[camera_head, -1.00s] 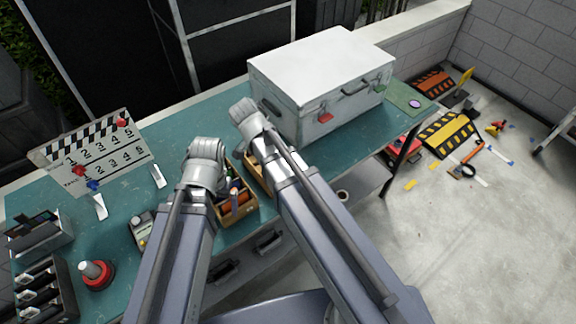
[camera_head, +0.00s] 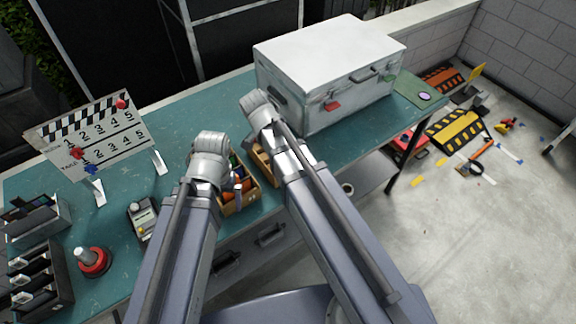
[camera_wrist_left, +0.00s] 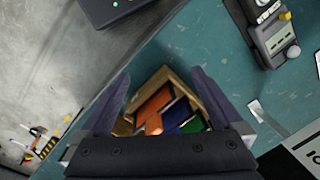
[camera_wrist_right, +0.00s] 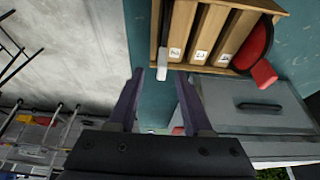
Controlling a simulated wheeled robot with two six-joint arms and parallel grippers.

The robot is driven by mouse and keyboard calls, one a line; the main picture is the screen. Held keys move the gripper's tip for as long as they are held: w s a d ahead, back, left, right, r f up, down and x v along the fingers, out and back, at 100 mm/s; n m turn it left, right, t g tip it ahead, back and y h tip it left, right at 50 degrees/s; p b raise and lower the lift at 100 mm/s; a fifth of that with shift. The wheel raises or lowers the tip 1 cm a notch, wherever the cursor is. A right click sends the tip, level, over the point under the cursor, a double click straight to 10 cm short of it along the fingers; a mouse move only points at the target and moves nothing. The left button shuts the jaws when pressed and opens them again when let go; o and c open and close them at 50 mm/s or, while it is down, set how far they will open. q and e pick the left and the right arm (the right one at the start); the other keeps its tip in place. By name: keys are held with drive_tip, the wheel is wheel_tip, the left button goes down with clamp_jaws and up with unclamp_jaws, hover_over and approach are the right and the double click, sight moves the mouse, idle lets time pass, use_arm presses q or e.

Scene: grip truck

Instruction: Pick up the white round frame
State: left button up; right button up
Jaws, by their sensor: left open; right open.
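I cannot clearly make out a white round frame in any view. My left gripper (camera_wrist_left: 157,82) is open and empty above a wooden box (camera_wrist_left: 190,97) of coloured items. My right gripper (camera_wrist_right: 160,74) is open and empty, beside a wooden rack (camera_wrist_right: 258,4) with labelled slots. In the head view my wrists hide the fingertips of both grippers.
A large white case (camera_head: 325,55) stands at the table's back right. A clapperboard (camera_head: 95,132) and a red-based object (camera_head: 93,262) stand on the left. Black organisers (camera_head: 42,280) fill the near left corner. Striped barriers (camera_head: 454,131) and tools lie on the right floor.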

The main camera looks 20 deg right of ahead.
drive_tip(key=b+x, duration=0.2)
drive_tip(key=x, duration=0.1)
drive_tip(key=shift+w+a+f, duration=0.1)
drive_tip(key=shift+f, duration=0.15)
drive_tip(key=shift+r, duration=0.1)
clamp_jaws()
idle(1.1)
